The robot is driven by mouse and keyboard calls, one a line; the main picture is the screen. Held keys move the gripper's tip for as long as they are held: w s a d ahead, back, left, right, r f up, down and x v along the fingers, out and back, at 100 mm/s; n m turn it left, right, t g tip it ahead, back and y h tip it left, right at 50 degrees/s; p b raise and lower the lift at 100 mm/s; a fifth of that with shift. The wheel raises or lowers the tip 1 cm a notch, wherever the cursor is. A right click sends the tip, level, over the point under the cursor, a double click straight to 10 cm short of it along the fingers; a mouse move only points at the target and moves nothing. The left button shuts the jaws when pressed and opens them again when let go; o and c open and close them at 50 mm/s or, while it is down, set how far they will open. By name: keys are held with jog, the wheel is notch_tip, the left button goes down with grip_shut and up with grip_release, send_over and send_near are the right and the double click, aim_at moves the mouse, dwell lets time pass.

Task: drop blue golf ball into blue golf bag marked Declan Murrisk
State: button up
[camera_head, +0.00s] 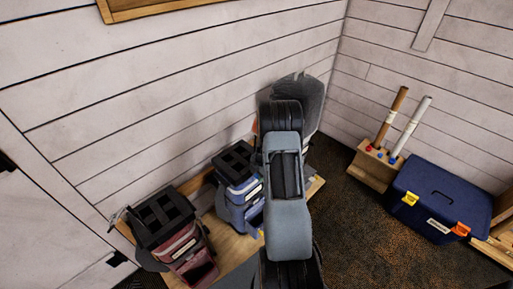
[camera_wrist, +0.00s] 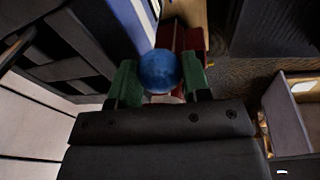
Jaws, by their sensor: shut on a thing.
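A blue golf ball (camera_wrist: 158,71) is held between the two green fingers of my gripper (camera_wrist: 159,77) in the wrist view. In the head view my arm hides the gripper and ball. The blue golf bag (camera_head: 238,208) stands left of my arm, with a black divided top and a pale label too small to read. A black divided bag top (camera_wrist: 65,50) fills the left of the wrist view, beside the ball rather than under it; I cannot tell for sure which bag it is.
A dark red golf bag (camera_head: 187,254) stands left of the blue one, on a wooden stand (camera_head: 237,246). A navy cooler box (camera_head: 440,197) and a wooden holder (camera_head: 373,169) with two upright shafts are at right. Dark carpet lies between.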

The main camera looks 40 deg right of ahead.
jog(key=shift+n, duration=0.4)
jog(key=r+p, duration=0.1)
jog(key=r, duration=0.1)
jog(key=w+r+p, duration=0.1)
jog(key=r+p, duration=0.1)
jog(key=r, duration=0.1)
jog(key=shift+w+r, duration=0.15)
jog(key=shift+r, duration=0.2)
jog(key=shift+w+f, duration=0.1)
jog(key=shift+f, duration=2.8)
jog(key=o, duration=1)
jog(key=r, duration=0.4)
jog(key=s+d+r+b, duration=0.1)
jog(key=r, duration=0.4)
jog(key=s+r, duration=0.1)
jog(key=r, duration=0.3)
jog(key=shift+d+r+b, duration=0.2)
jog(key=shift+r+b, duration=0.15)
jog(key=shift+b, duration=0.05)
jog(key=shift+w, duration=0.1)
